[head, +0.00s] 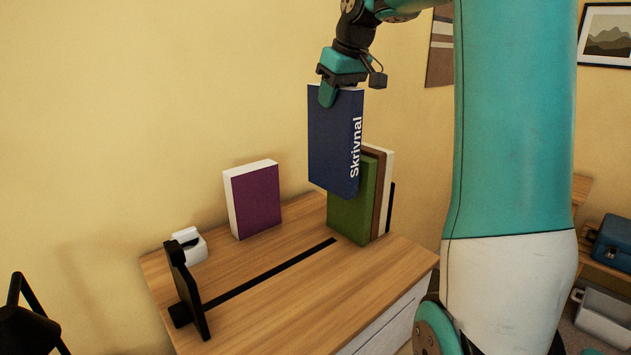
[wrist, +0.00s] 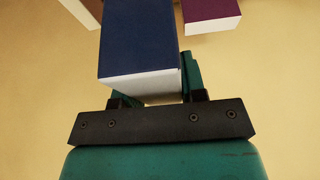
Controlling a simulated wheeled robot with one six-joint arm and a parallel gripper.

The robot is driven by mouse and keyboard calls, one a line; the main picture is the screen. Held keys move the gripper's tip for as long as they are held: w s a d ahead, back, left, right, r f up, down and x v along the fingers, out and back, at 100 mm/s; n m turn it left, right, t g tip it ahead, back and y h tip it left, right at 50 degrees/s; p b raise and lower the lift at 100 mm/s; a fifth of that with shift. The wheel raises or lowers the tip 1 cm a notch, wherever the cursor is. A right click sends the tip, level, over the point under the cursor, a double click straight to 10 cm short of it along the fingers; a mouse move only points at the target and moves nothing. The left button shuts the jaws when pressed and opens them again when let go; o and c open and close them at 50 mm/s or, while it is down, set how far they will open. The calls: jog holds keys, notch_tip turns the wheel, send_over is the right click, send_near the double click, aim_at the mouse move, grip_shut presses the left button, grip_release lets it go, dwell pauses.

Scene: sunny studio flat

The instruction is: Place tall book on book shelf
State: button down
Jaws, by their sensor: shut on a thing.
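The tall blue book (head: 335,140), with "Skrivnal" on its spine, hangs upright from my gripper (head: 328,92). My gripper is shut on its top end. In the wrist view the blue book (wrist: 138,40) is between the fingers of my gripper (wrist: 158,95). In the head view it overlaps the upper part of a green book (head: 348,205); its lower end appears above the wooden top. The book shelf (head: 265,275) is a wooden surface with a black rail. Green, brown (head: 378,190) and white books stand together at its right, against a black end piece (head: 390,208).
A purple book (head: 254,200) stands alone at the back, and shows in the wrist view (wrist: 210,10). A white object (head: 188,245) sits at the left rear. A black upright bookend (head: 186,290) stands at the rail's left end. The surface between it and the green book is clear.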

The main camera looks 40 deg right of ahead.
aim_at(334, 163)
notch_tip(334, 163, down, 15)
jog(key=shift+f+p, duration=0.1)
jog(key=shift+p, duration=0.85)
jog(key=c, duration=1.1)
grip_release()
jog(key=shift+s+f, duration=0.1)
jog(key=shift+o, duration=0.7)
